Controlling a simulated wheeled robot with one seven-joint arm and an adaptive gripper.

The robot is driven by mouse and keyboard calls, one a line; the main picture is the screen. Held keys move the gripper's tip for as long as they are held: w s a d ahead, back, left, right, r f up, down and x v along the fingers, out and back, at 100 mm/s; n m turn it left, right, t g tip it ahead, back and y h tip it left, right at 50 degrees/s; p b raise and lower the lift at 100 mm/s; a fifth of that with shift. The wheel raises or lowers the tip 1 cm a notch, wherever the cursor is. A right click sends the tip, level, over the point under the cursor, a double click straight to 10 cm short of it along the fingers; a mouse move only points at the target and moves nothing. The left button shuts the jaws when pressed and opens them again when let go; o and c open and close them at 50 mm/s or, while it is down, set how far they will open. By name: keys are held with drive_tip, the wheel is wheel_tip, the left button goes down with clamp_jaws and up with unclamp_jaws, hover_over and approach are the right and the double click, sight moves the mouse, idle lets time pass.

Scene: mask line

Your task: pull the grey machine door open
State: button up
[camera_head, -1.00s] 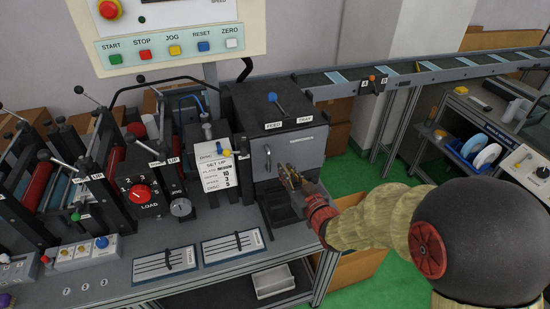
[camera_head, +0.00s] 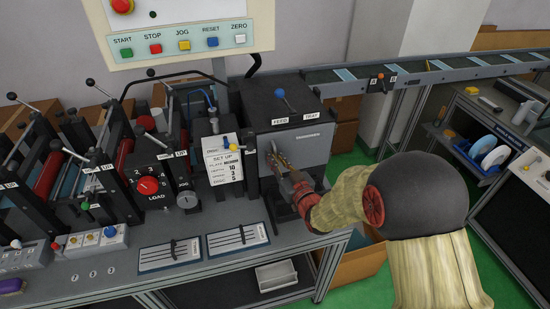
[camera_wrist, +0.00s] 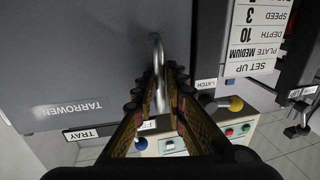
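The grey machine door (camera_head: 310,146) is the front of the dark box-shaped machine and looks closed. It fills the upper left of the wrist view (camera_wrist: 80,60). Its silver bar handle (camera_wrist: 157,52) runs into the space between my fingers in the wrist view; in the head view my gripper partly hides it. My gripper (camera_head: 276,158) is at the left part of the door. In the wrist view my gripper (camera_wrist: 164,78) has its two fingers apart on either side of the handle, with a gap on the right; firm contact cannot be made out.
A white set-up card (camera_head: 222,165) and a latch with a yellow knob (camera_wrist: 235,103) are close beside the door. A blue-knobbed lever (camera_head: 281,95) stands on top of the machine. A dark tray (camera_head: 284,208) lies below the door.

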clamp_jaws()
idle(0.7)
